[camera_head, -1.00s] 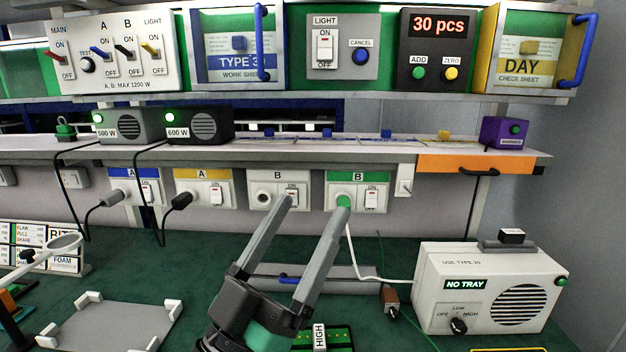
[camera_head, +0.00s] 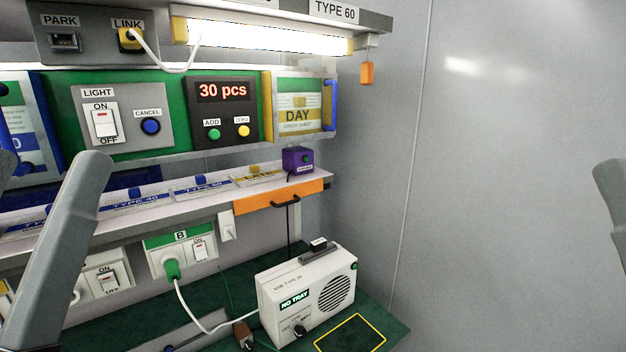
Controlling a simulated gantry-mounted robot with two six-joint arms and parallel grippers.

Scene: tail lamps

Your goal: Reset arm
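My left gripper (camera_head: 48,168) is in the left part of the head view, close to the camera. One long grey finger is large in view, and only the tip of the other shows at the left edge. A gap separates them, and nothing is seen between them. My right gripper (camera_head: 611,210) shows only as a piece of one grey finger at the right edge, in front of the bare wall. Its other finger is out of view, so its opening cannot be told. Neither arm's links can be seen.
A white NO TRAY box (camera_head: 310,297) stands on the green bench. A green plug (camera_head: 172,268) sits in socket B. A shelf with an orange front (camera_head: 278,196) carries a purple box (camera_head: 298,160). The grey wall (camera_head: 500,150) at right is bare.

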